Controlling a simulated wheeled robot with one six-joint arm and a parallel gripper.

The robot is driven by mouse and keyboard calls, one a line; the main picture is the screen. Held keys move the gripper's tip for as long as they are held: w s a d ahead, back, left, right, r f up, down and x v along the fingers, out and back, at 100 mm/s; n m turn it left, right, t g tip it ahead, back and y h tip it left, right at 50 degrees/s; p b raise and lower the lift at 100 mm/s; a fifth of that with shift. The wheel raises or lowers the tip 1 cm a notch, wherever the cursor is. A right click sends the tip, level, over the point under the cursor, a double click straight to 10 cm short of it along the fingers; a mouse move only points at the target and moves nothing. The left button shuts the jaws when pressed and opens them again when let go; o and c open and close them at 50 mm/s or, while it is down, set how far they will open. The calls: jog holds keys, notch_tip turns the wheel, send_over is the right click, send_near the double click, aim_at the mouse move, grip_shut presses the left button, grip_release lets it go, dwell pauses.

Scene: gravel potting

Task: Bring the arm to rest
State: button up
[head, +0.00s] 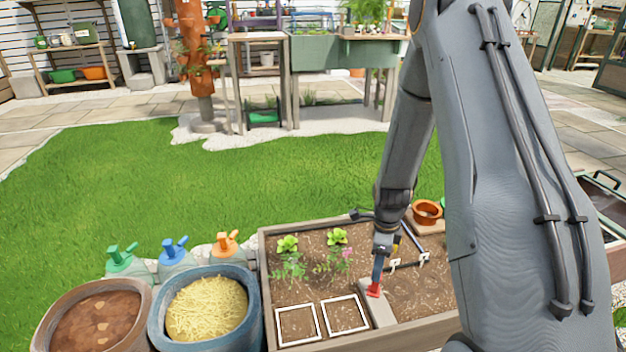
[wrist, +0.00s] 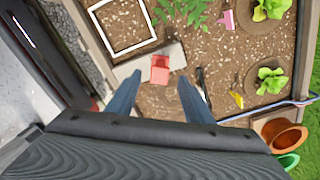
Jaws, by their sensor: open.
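My gripper (head: 378,272) hangs over the planting bed in the head view, above the grey slab (head: 381,312). In the wrist view its two fingers (wrist: 160,76) are spread apart with nothing held between them. A small red object (head: 373,291) sits on the slab; it also shows in the wrist view (wrist: 160,62), just beyond the fingertips. I see no contact between fingers and red object. My arm reaches down from the upper right of the head view and hides part of the bed's right side.
The wooden bed (head: 262,290) holds seedlings and two white square frames (head: 297,342). A terracotta pot (head: 427,211) is at the back right. Open grass lies behind.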

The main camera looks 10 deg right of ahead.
jog(key=s+a+r+n, duration=0.3)
jog(key=a+r+n, duration=0.4)
jog(key=a+r, duration=0.3)
jog(key=s+a+r+n, duration=0.2)
jog(key=a+r+n, duration=0.5)
jog(key=a, duration=0.5)
jog(key=s+a+r+n+y, duration=0.1)
jog(key=s+a+r+n, duration=0.5)
jog(key=s+n, duration=0.3)
jog(key=s+a+r+n, duration=0.5)
jog(key=s+a+n, duration=0.15)
jog(key=s, duration=0.45)
jog(key=d+r+m+p, duration=0.2)
jog(key=d+r+p, duration=0.8)
jog(key=r+p, duration=0.3)
jog(key=s+d+r+m+h+p, duration=0.1)
jog(key=d+r+m+p, duration=0.2)
jog(key=d+r+p, duration=0.8)
notch_tip(320, 180, up, 3)
jog(key=p, duration=0.7)
jog(key=shift+d+p, duration=0.3)
jog(key=shift+p, duration=0.05)
jog(key=shift+f+m, duration=0.1)
jog(key=shift+m, duration=0.15)
jog(key=shift+c, duration=0.5)
